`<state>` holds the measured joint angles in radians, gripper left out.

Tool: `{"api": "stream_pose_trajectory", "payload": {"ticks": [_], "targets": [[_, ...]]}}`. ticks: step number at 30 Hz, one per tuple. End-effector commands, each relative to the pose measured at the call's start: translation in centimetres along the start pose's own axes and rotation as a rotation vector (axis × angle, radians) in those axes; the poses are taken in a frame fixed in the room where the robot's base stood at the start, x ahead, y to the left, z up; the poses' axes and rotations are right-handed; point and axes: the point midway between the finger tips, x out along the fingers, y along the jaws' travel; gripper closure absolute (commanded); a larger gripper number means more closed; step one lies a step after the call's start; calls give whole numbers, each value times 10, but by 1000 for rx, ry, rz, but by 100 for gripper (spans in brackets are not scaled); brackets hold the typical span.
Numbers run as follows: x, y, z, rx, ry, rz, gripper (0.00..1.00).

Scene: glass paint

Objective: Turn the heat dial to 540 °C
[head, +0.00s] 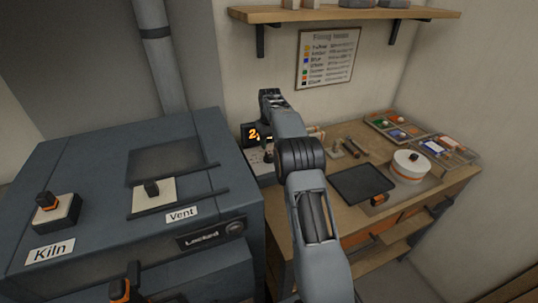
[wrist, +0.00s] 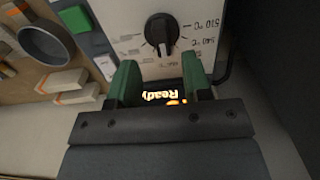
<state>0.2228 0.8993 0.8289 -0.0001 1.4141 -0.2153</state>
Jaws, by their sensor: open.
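The heat dial (wrist: 160,30) is a round black knob on a pale control panel (wrist: 112,18) in the wrist view. A pale pointer mark shows on its lower side. Labels reading 510 °C (wrist: 205,22) and 540 °C (wrist: 200,42) stand to its right, upside down. Other labels are partly hidden. My gripper (wrist: 160,75) has two green fingertips, open and empty, just below the dial in the picture and apart from it. In the head view my arm hides much of the control box (head: 258,160).
A blue-grey kiln (head: 90,160) with a vent and a "Locked" panel (head: 210,235) stands left of the box. The wooden bench (head: 400,190) holds a dark plate (head: 362,184), a white turntable (head: 411,163) and trays. A shelf (head: 345,14) hangs above.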

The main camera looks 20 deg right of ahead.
Motion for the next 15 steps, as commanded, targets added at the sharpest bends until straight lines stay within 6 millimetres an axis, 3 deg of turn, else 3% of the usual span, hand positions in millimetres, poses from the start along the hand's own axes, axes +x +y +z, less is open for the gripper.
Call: {"api": "stream_pose_trajectory", "payload": {"ticks": [6, 15], "targets": [[34, -2, 0, -3, -3, -1, 55], [55, -3, 0, -4, 0, 0, 55]]}}
